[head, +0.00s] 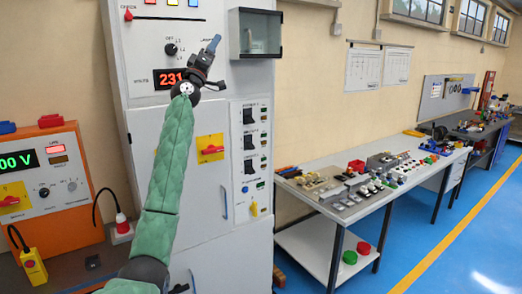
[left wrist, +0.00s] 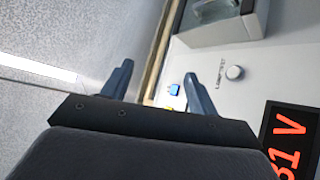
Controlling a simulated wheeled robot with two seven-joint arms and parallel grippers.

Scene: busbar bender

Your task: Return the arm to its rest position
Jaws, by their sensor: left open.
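My left arm reaches up from the bottom of the head view in a green sleeve. Its gripper (head: 213,46) is raised in front of the grey cabinet (head: 145,110), near the upper switches and the red digit display (head: 168,78). In the left wrist view the two blue fingers of the left gripper (left wrist: 155,90) stand apart with nothing between them. Beyond them are a cabinet face with a grey knob (left wrist: 235,72) and part of the display (left wrist: 288,140). My right gripper is not in view.
An orange tester (head: 55,180) with a green voltage display stands at left. A glass-fronted box (head: 255,33) is just right of the gripper. A workbench (head: 345,210) with many small parts stands at right. Blue floor with a yellow line is clear beyond it.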

